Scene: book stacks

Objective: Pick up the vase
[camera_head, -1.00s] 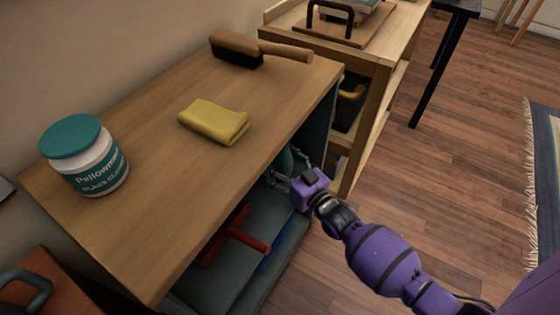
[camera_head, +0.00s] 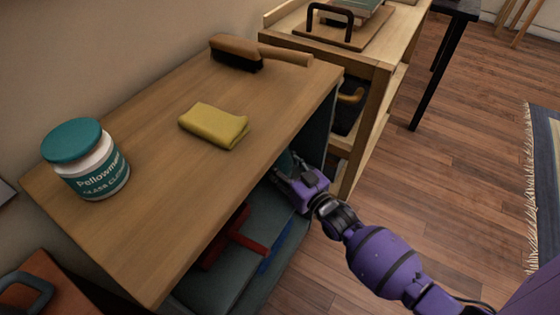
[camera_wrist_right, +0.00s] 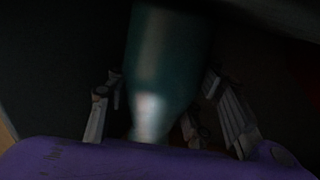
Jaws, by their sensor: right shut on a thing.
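The vase (camera_wrist_right: 165,60) is a dark teal, smooth, rounded body that narrows to a paler, shiny lower end in the right wrist view. It stands between the fingers of my right gripper (camera_wrist_right: 165,108), which is shut on it. In the head view my right gripper (camera_head: 290,176) reaches into the open side of the wooden-topped cabinet (camera_head: 140,220), below its top. There the vase is mostly hidden by the cabinet and the gripper. The wrist view is dark, so the vase's base and what it rests on cannot be told. My left gripper is not in view.
On the cabinet top are a glass cleaner jar (camera_head: 88,160), a folded yellow cloth (camera_head: 214,125) and a wooden brush (camera_head: 258,52). A red-handled item (camera_head: 228,240) lies on the shelf inside. A wooden shelf unit (camera_head: 376,90) stands just beyond. Open floor lies to the right.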

